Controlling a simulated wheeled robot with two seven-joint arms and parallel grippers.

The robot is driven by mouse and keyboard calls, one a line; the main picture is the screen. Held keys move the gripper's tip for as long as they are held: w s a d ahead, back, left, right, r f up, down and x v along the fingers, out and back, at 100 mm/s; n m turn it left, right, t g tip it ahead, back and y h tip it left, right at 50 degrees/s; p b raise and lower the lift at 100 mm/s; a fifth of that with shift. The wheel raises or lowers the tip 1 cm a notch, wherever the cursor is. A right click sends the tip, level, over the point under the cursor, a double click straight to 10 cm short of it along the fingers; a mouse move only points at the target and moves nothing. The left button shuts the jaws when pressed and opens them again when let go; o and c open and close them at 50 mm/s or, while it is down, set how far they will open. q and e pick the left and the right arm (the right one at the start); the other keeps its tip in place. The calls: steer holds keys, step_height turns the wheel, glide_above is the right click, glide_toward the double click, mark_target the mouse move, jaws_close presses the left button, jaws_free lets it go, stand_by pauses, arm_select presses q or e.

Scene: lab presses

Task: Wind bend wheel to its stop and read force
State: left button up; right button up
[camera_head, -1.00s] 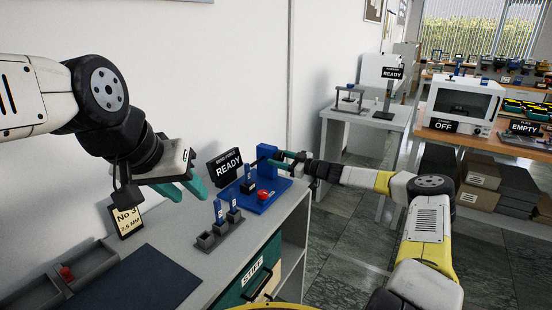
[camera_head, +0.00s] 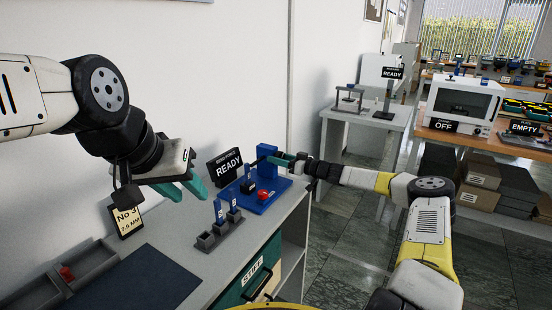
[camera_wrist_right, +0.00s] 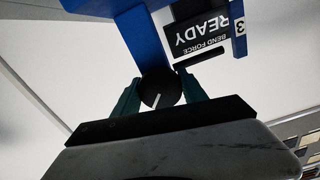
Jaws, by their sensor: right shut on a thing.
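The blue bend press (camera_head: 268,190) stands on the grey bench with a red button (camera_head: 263,195) on its base. Its black bend wheel (camera_wrist_right: 161,88), with a white mark line, sits between the green fingers of my right gripper (camera_wrist_right: 161,92), which is shut on it. In the head view the right gripper (camera_head: 279,159) reaches the top of the press and the wheel is hidden. The display (camera_head: 225,167) reads READY; the wrist view shows it upside down with BEND FORCE (camera_wrist_right: 203,30). My left gripper (camera_head: 182,190) is open and empty above the bench.
A grey slotted holder (camera_head: 220,232) with blue pieces stands in front of the press. The wall is close behind the bench.

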steer(key=o, duration=1.4)
steer(key=shift+d, duration=0.1)
steer(key=v, duration=0.7)
steer(key=shift+s+d, duration=0.2)
steer(key=shift+d, duration=0.1)
